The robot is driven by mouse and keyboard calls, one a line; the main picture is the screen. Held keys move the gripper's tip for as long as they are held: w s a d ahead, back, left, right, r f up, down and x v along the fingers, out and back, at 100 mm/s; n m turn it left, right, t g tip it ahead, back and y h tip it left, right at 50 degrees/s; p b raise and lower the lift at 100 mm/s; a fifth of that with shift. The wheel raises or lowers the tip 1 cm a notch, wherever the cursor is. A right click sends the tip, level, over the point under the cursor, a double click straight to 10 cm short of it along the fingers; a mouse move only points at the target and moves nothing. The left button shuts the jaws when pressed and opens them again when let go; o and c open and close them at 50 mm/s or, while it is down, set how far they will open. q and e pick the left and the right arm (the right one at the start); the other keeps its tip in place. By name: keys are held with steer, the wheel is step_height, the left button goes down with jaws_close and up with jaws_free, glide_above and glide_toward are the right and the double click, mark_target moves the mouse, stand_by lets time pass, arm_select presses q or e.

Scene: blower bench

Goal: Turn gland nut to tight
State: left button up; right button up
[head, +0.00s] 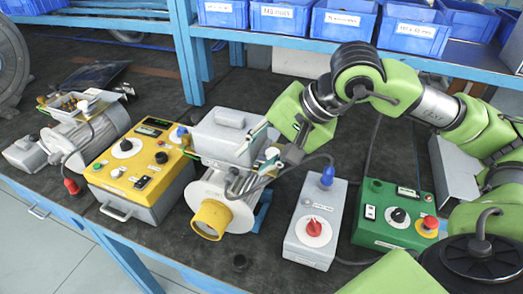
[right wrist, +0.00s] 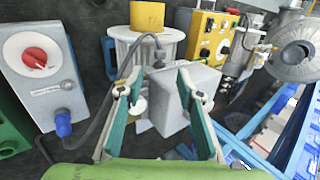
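The blower motor with a yellow outlet (head: 210,218) stands mid-bench, a grey terminal box (head: 222,135) on top. A grey cable (head: 318,157) runs to its side. In the right wrist view the cable ends at a small dark fitting, apparently the gland nut (right wrist: 159,62), beside the grey box (right wrist: 203,78). My right gripper (head: 265,146) is at the box's right side. In the wrist view its green-padded fingers (right wrist: 156,78) are spread wide, with the fitting showing between and beyond the tips. Nothing is visibly clamped. My left gripper is not in view.
A yellow control box (head: 140,165) stands left of the blower. A grey switch box with a red knob (head: 313,228) and a green control box (head: 395,215) stand right. Blue bins (head: 345,22) line the shelf behind. The dark bench front is mostly clear.

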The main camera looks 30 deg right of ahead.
steer(key=shift+v, duration=0.95)
